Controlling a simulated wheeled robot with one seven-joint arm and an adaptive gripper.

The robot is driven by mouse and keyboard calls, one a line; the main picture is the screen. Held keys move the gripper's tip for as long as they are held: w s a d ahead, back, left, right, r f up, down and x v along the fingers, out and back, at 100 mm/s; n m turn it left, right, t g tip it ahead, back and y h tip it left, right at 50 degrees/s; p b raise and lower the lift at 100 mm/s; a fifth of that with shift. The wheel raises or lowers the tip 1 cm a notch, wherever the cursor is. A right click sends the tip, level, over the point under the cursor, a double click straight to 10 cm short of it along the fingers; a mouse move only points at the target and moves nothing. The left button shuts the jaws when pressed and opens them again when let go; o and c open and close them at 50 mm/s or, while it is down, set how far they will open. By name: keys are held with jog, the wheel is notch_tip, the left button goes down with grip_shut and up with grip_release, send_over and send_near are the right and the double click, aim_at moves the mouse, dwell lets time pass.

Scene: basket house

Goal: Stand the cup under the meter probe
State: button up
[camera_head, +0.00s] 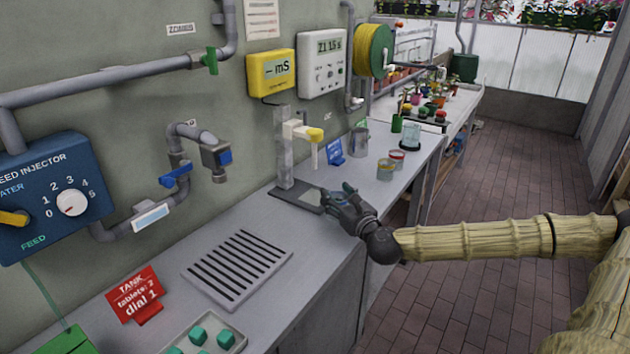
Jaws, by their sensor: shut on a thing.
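The meter probe (314,154) is a thin pale rod hanging from the yellow and white arm of a stand (285,150). The stand has a clear column and a dark flat base (297,196) on the counter. My gripper (338,201) is low over the right end of this base, in front and to the right of the probe. It is shut on the cup, which the fingers almost wholly hide; I cannot tell whether the cup touches the base. The yellow mS meter (271,73) hangs on the wall above.
A slotted drain (238,266), red sign (135,296) and tray (232,347) lie nearer. The counter's right edge is close.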

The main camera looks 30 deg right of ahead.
jog(key=w, duration=0.4)
jog(key=w+d+p, duration=0.1)
jog(key=w, duration=0.3)
jog(key=w+p, duration=0.1)
jog(key=w, duration=0.2)
jog(key=shift+w+d+r, duration=0.1)
jog(key=shift+w+d, duration=0.1)
jog(key=shift+w, duration=0.2)
jog(key=shift+w+d+f+p, duration=0.1)
jog(key=shift+w+f+p, duration=0.15)
jog(key=shift+w, duration=0.35)
jog(key=shift+w+d+f+p, duration=0.1)
jog(key=shift+w+f, duration=0.15)
jog(key=shift+w, duration=0.35)
jog(key=shift+s+f, duration=0.1)
jog(key=shift+f, duration=0.25)
jog(key=shift+f, duration=0.15)
jog(key=o, duration=1.2)
jog(key=shift+c, duration=0.2)
jog(key=shift+s, duration=0.1)
jog(key=shift+s+a+b, duration=0.25)
jog(key=shift+s+b, duration=0.05)
jog(key=shift+s, duration=1.65)
jog(key=shift+s+a+b, duration=0.25)
jog(key=shift+s+a, duration=0.05)
jog(key=shift+s, duration=1.65)
jog(key=shift+s+a+b, duration=0.25)
jog(key=shift+s+b, duration=0.05)
jog(key=shift+s, duration=1.65)
